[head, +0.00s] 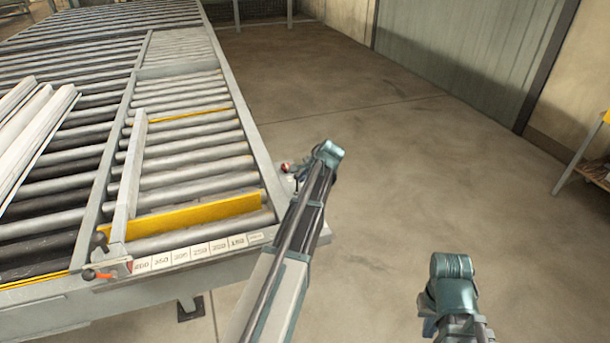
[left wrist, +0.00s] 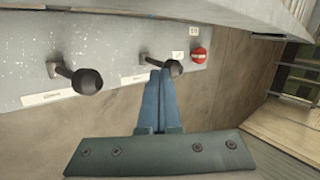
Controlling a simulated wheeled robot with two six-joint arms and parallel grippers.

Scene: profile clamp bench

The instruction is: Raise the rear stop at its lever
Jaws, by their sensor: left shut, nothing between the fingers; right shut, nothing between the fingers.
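A control panel (left wrist: 112,48) at the bench edge carries two levers with black knobs in the left wrist view. One lever (left wrist: 85,80) is at the left, the other (left wrist: 174,67) at the right; their labels are too small to read. My left gripper (left wrist: 158,76) is shut and empty, its tips at the right lever's knob and partly covering its stem; I cannot tell if they touch. In the head view a thin yellow strip (head: 188,115) lies low between the farther rollers. A yellow plate (head: 195,215) stands up nearer. My right gripper (head: 428,327) barely shows, low beside my right arm.
A red button (left wrist: 198,55) sits just right of the right lever. White profiles (head: 30,130) lie on the roller bench at left. The floor (head: 420,160) right of the bench is clear.

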